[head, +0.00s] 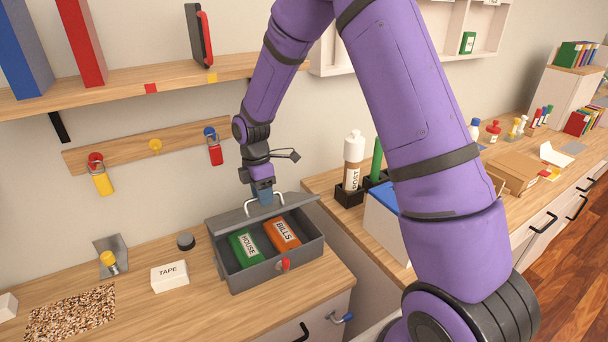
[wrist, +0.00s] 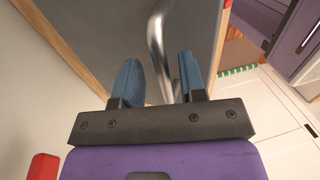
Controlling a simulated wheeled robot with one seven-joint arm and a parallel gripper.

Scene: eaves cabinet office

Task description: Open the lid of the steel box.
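The grey steel box (head: 262,277) stands on the left wooden counter, with a small red piece (head: 283,264) on its front. Its lid (head: 233,220) is raised at the back, so a green HOUSE item (head: 243,250) and an orange BILLS item (head: 282,233) show inside. The lid has a bright metal handle (head: 250,207). My gripper (head: 265,197) is at this handle. In the wrist view the handle (wrist: 158,45) passes between my two blue fingers (wrist: 160,80), which stand apart with a gap beside the handle. The dark lid (wrist: 103,35) fills the area beyond them.
A white TAPE box (head: 169,276) and a dark round piece (head: 186,241) stand left of the steel box. Padlocks hang on a wall rail (head: 130,150) below a shelf (head: 120,92).

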